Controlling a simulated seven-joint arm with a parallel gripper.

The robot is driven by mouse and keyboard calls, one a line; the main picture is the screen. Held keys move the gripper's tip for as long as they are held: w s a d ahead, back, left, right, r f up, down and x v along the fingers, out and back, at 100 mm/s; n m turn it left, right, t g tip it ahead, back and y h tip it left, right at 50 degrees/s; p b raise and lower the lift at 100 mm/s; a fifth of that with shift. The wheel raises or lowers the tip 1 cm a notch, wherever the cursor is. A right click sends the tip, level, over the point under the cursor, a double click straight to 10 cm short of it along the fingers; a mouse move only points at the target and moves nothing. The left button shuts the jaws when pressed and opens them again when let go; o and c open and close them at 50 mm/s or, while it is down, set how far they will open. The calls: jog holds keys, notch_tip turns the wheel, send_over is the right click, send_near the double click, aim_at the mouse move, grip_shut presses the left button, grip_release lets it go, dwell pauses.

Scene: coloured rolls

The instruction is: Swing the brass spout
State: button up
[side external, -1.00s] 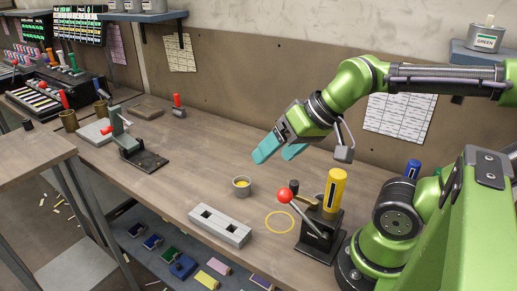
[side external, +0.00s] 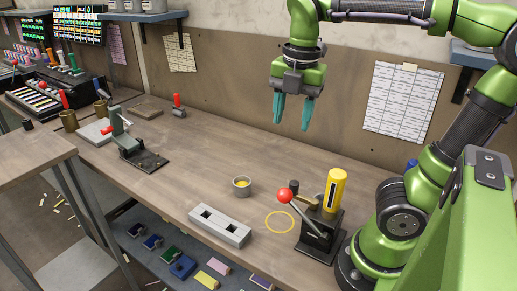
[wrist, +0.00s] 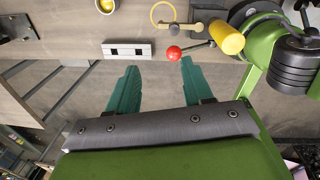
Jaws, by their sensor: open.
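My gripper (side external: 292,122) is open and empty, pointing down high above the bench. Its two teal fingers also show apart in the wrist view (wrist: 160,66). A dispenser with a black base (side external: 318,240) stands at the bench's front right, well below my gripper. It carries a yellow roll (side external: 336,190) and a red-knobbed lever (side external: 285,195). The short brass spout (side external: 306,202) lies between the knob and the roll, partly hidden in the side view. In the wrist view the spout (wrist: 182,27) reaches left from the roll, close to a yellow ring (wrist: 163,13).
The yellow ring (side external: 280,222) lies flat on the bench, left of the dispenser. A small cup with yellow inside (side external: 242,187) and a grey block with two square holes (side external: 220,226) are nearby. A green press (side external: 128,138) stands further left. The bench's middle is clear.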

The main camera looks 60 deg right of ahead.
aim_at(294, 182)
jog(key=f+n, duration=0.2)
jog(key=f, duration=0.3)
jog(key=s+f+n, duration=0.1)
jog(key=f+n, duration=0.1)
jog(key=f, duration=0.3)
jog(key=f+n, duration=0.1)
jog(key=f, duration=0.5)
jog(key=shift+s+d+n+g, duration=0.25)
jog(key=shift+n+g, duration=0.15)
grip_shut()
